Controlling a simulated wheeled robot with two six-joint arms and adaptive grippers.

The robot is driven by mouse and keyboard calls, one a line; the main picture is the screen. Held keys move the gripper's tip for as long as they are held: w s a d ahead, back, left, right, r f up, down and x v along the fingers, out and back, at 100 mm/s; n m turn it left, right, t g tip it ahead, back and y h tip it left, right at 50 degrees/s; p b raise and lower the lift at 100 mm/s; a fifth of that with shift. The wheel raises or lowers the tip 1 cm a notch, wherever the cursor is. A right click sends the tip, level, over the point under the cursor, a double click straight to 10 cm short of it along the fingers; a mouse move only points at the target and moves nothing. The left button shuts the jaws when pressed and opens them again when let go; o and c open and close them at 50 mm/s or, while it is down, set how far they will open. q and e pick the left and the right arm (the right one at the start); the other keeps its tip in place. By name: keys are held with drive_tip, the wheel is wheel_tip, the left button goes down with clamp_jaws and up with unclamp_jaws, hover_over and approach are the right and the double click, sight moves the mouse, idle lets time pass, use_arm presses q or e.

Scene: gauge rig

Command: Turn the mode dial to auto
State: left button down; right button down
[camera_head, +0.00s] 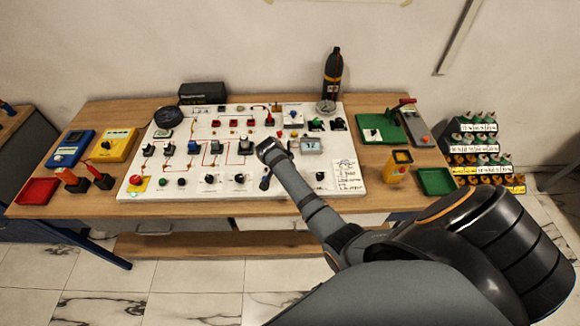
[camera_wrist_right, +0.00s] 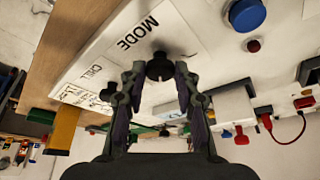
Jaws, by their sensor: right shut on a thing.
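The mode dial (camera_wrist_right: 160,67) is a small dark knob on a white panel, beside the printed word MODE in the right wrist view. My right gripper (camera_wrist_right: 158,72) has its two dark fingers on either side of the dial, shut on it. In the head view my right arm reaches in from the lower right, and the gripper (camera_head: 265,179) is over the front part of the panel (camera_head: 290,194). It hides the dial there. I cannot make out the dial's pointer or the setting it shows. My left gripper is not in view.
The white panel carries several other knobs, switches and red cables. A printed card (camera_head: 348,175) and a small knob (camera_head: 320,176) lie right of my gripper. A blue button (camera_wrist_right: 246,14) and a red button (camera_wrist_right: 253,45) show near the dial. A green tray (camera_head: 436,181) sits farther right.

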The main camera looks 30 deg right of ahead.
drive_tip(key=shift+w+m+g, duration=0.1)
drive_tip(key=shift+m+g, duration=0.3)
drive_tip(key=shift+m, duration=0.8)
drive_tip(key=c, duration=1)
unclamp_jaws()
drive_tip(key=shift+a+r, duration=0.15)
drive_tip(key=shift+r, duration=0.15)
drive_tip(key=v, duration=1.1)
drive_tip(key=shift+w+a, duration=0.1)
drive_tip(key=shift+a, duration=0.05)
